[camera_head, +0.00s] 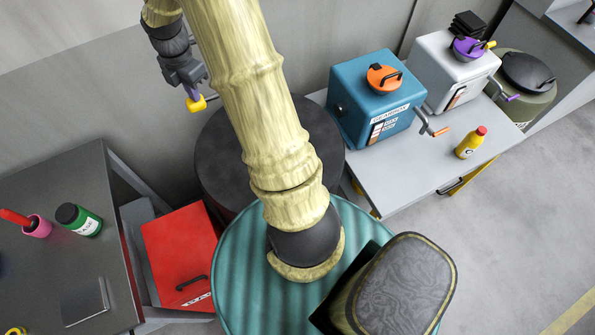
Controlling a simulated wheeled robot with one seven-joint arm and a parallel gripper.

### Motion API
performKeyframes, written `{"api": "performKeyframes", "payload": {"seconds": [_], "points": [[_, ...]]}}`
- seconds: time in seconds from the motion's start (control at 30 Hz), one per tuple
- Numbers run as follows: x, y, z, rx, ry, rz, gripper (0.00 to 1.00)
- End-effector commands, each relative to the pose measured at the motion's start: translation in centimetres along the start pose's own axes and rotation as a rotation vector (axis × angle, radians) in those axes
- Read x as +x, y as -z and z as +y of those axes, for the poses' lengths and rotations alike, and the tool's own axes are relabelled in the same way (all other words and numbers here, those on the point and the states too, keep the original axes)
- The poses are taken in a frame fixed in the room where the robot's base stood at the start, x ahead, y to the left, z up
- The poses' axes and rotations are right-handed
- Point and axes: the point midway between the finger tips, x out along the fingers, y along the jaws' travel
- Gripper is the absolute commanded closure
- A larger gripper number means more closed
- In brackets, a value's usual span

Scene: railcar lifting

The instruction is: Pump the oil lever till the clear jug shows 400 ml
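My gripper (193,92) hangs at the upper left, beside the grey wall. A small yellow piece (197,104) on a short purple-blue stem shows right at its tip. I cannot tell whether this is a lever's handle or part of the gripper, nor whether the fingers are open or shut. No clear jug and no oil level can be made out. My own arm crosses the middle of the view and hides part of a dark round drum-like top (222,150) behind it.
At right, a grey table (408,180) bears a blue box (352,112) with an orange cap and crank, a white box (432,62) and a yellow bottle (470,142). An olive drum (535,100) stands beyond. A dark table (60,190) and red box (180,250) stand left.

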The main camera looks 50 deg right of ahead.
Motion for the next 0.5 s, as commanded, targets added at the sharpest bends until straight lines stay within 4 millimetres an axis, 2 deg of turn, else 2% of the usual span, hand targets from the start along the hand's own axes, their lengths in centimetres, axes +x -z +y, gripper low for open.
{"api": "performKeyframes", "payload": {"seconds": [0.23, 0.5], "points": [[0.9, -0.1, -0.1, 0.001, 0.003, 0.0, 1.0], [-0.9, -0.1, -0.1, 0.001, 0.001, -0.001, 1.0]]}}
